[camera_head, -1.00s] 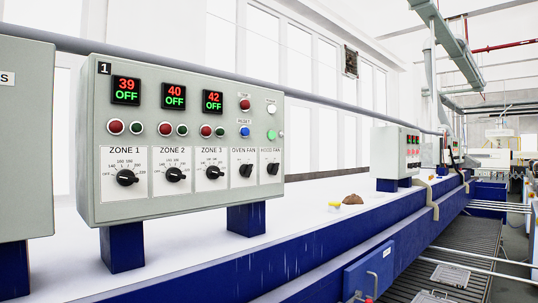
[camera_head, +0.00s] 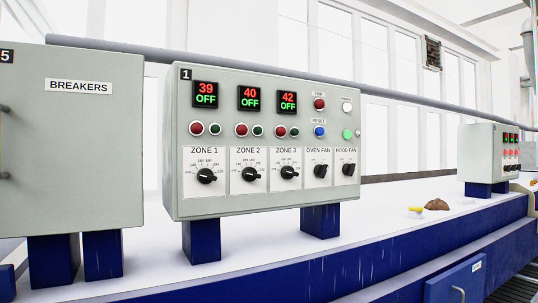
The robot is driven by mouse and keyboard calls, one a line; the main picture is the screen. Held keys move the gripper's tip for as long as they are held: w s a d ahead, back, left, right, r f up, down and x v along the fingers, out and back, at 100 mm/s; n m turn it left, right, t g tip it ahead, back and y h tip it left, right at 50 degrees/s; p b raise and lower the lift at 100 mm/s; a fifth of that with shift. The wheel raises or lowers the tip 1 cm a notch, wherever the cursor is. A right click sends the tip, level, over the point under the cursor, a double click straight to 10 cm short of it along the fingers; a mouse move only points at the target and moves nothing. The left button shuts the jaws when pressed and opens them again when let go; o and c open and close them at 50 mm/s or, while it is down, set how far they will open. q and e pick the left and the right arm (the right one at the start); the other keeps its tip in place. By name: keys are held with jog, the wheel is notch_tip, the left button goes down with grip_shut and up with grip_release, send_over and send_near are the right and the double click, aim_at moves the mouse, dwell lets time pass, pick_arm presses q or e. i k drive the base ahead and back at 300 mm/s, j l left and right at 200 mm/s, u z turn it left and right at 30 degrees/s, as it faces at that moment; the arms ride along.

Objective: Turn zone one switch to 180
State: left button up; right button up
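The zone one switch (camera_head: 206,176) is a black rotary knob on a white plate labelled ZONE 1, at the left of the grey control box (camera_head: 268,209) numbered 1. Small numbers ring the knob; its exact setting is too small to read for sure. Above it, the zone 1 display (camera_head: 206,95) reads 39 in red and OFF in green. A red lamp or button (camera_head: 196,129) and a green one (camera_head: 215,129) sit between display and knob. Neither of my grippers is in view.
A grey BREAKERS box (camera_head: 85,160) stands close on the left. The zone 2 knob (camera_head: 249,174) and zone 3 knob (camera_head: 289,172) sit to the right. The box stands on blue legs on a white-topped blue bench (camera_head: 375,245). Another control box (camera_head: 485,155) is farther right.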

aim_at(205, 176)
jog(key=i+j+z, duration=0.1)
jog(key=j, duration=0.4)
jog(key=i+j+z, duration=0.1)
jog(key=j, duration=0.4)
jog(key=j+z, duration=0.1)
jog(key=j, duration=0.4)
jog(key=i, duration=0.05)
